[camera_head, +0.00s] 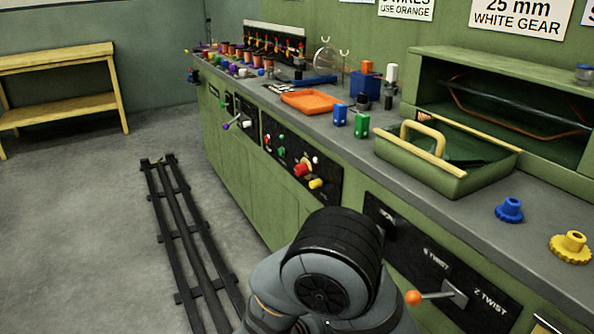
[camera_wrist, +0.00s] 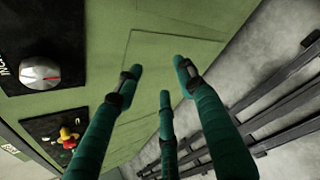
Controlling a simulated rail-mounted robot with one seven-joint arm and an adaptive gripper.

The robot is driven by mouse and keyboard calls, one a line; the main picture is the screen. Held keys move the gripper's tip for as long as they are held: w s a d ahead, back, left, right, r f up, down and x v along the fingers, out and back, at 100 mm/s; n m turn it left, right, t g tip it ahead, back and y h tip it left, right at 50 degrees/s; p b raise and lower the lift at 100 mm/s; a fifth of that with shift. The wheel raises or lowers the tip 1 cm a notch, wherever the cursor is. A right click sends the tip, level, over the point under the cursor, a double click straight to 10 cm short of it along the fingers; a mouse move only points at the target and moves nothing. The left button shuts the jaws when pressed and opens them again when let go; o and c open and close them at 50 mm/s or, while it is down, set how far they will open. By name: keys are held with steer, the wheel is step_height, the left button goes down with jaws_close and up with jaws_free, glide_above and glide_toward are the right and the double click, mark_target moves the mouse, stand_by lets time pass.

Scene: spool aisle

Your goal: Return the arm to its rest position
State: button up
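My gripper (camera_wrist: 160,85) shows in the wrist view as three green-wrapped fingers spread apart, with nothing between them. It hangs beside the green cabinet front (camera_wrist: 150,55), over the floor side. In the head view my arm shows as a grey and black joint at the bottom centre, in front of the cabinet. The gripper itself is hidden in the head view.
An orange-tipped lever (camera_head: 413,297) sticks out near my arm. Rails (camera_head: 180,230) run along the floor. A yellow table (camera_head: 60,60) stands far left.

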steer(key=shift+s+a+f+y, duration=0.5)
steer(key=shift+s+y, duration=0.1)
steer(key=shift+s, duration=0.15)
